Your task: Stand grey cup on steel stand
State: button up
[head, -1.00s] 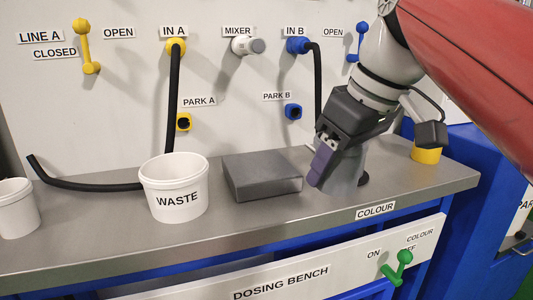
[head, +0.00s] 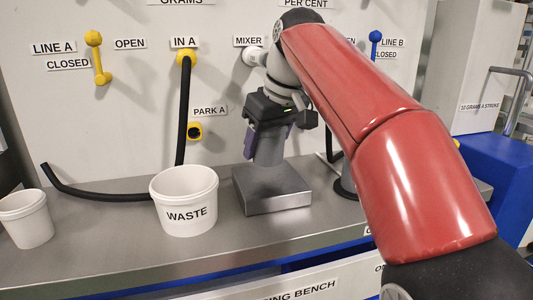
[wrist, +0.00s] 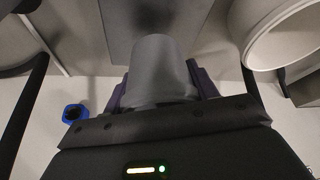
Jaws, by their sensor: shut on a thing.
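The grey cup (head: 269,153) is upright between the purple fingers of my gripper (head: 266,142). In the wrist view, my gripper (wrist: 160,84) is shut around the sides of the cup (wrist: 161,65). The steel stand (head: 278,204) is a low grey block on the bench, right of the waste bucket. The cup is over the stand's top, toward its back half. I cannot tell whether its base touches the stand. Part of the stand (wrist: 135,22) shows beyond the cup in the wrist view.
The white WASTE bucket (head: 187,214) stands close to the stand's left; its rim also shows in the wrist view (wrist: 250,45). A smaller white tub (head: 26,222) is at far left. A black hose (head: 184,115) hangs from IN A. The steel bench front (head: 110,252) is clear.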

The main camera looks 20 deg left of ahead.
aim_at(267, 156)
jog(key=shift+f+b, duration=0.75)
jog(key=shift+f, duration=0.95)
jog(key=shift+f, duration=0.1)
jog(key=o, duration=1)
jog(key=shift+r, duration=0.2)
jog(key=p+v, duration=0.4)
jog(key=v, duration=0.7)
jog(key=shift+r+p, duration=0.3)
jog(key=shift+r, duration=0.1)
jog(key=shift+d, duration=0.2)
